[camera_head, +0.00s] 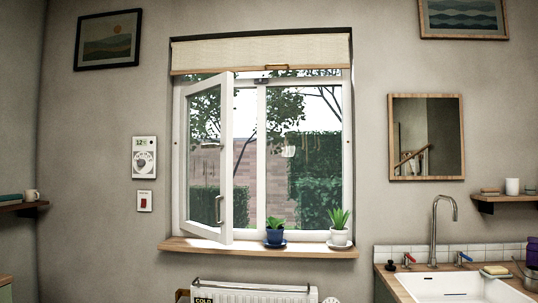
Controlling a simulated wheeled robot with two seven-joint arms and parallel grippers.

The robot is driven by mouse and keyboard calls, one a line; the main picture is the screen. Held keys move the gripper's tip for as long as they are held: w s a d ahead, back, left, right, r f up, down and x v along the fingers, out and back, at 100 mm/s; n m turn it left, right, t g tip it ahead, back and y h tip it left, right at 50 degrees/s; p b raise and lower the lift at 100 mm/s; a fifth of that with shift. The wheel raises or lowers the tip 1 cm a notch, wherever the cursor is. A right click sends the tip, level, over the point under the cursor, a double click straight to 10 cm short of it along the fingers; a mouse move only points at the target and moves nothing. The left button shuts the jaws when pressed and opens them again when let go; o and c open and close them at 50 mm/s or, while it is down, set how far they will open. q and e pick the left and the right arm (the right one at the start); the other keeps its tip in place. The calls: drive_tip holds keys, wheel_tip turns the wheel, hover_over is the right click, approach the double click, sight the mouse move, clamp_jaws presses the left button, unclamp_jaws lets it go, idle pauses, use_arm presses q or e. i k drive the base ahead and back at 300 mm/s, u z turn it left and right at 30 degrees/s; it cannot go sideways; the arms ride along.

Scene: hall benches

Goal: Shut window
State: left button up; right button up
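The window (264,155) is set in the wall straight ahead in the head view. Its left sash (226,125) is hinged at the left and stands open, swung into the room. A handle (219,209) sits low on the free edge of this sash. The right pane (305,160) appears to sit flush in the frame. Neither of my grippers shows in this view.
A blue-potted plant (275,236) and a white-potted plant (339,235) stand on the wooden sill (300,252), right of the open sash. A fabric blind (260,53) is raised above. A radiator (255,294) is below, and a sink (455,288) is at right.

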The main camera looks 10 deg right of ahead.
sight(224, 236)
drive_tip(key=z, duration=0.4)
drive_tip(key=i, duration=1.15)
drive_tip(key=u, duration=0.5)
drive_tip(key=i, duration=1.25)
drive_tip(key=u, duration=0.9)
